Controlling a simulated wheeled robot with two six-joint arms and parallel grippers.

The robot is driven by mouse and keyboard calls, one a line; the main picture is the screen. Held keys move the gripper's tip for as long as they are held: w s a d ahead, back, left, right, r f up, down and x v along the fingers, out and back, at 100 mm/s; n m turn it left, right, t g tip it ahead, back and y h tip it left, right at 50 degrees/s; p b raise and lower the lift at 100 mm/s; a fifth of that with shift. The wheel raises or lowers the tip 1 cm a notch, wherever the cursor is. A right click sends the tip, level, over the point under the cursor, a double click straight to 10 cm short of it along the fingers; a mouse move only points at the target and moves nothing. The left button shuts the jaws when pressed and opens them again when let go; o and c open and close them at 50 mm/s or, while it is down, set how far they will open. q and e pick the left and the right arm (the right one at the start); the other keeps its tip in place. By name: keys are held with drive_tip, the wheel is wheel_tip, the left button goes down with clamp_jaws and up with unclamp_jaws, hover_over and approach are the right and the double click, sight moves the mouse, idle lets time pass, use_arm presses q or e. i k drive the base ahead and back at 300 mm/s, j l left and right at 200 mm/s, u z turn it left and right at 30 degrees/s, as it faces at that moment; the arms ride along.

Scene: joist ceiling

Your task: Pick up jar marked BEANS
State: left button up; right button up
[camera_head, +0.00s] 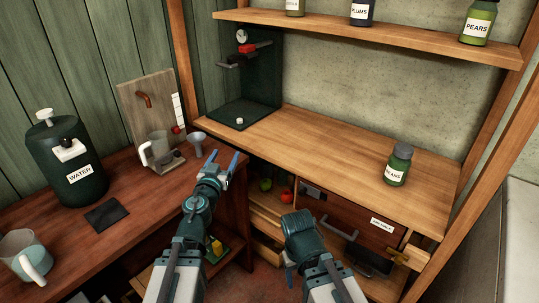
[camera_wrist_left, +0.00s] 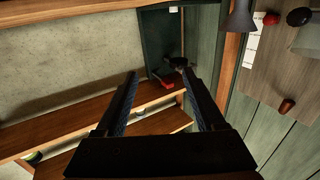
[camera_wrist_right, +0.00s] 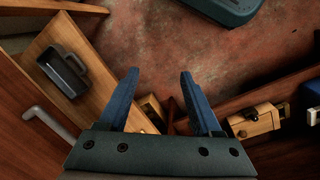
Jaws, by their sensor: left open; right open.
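The dark green jar (camera_head: 398,166) with a white label stands upright on the right part of the wooden counter. The label reads BEANS, its first letter partly hard to make out. My left gripper (camera_head: 224,162) is open and empty, left of the counter's front edge and well away from the jar. Its spread fingers also show in the left wrist view (camera_wrist_left: 160,75). My right gripper (camera_wrist_right: 158,78) is open and empty in the right wrist view, pointing down towards the floor. In the head view its fingers are mostly hidden by my right arm, in front of the counter and below its top.
The counter (camera_head: 315,140) is mostly bare left of the jar. An upper shelf (camera_head: 370,37) holds PLUMS (camera_head: 362,12) and PEARS (camera_head: 478,20) jars. A drawer front (camera_head: 345,205) lies below the counter. A WATER dispenser (camera_head: 67,160) and glass jug (camera_head: 157,150) stand on the left table.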

sight(396, 170)
drive_tip(key=i+j, duration=0.1)
drive_tip(key=j, duration=0.3)
drive_tip(key=i+j, duration=0.15)
drive_tip(key=j, duration=0.25)
drive_tip(key=z, duration=1.7)
drive_tip(key=i+l, duration=0.1)
drive_tip(key=l, duration=0.2)
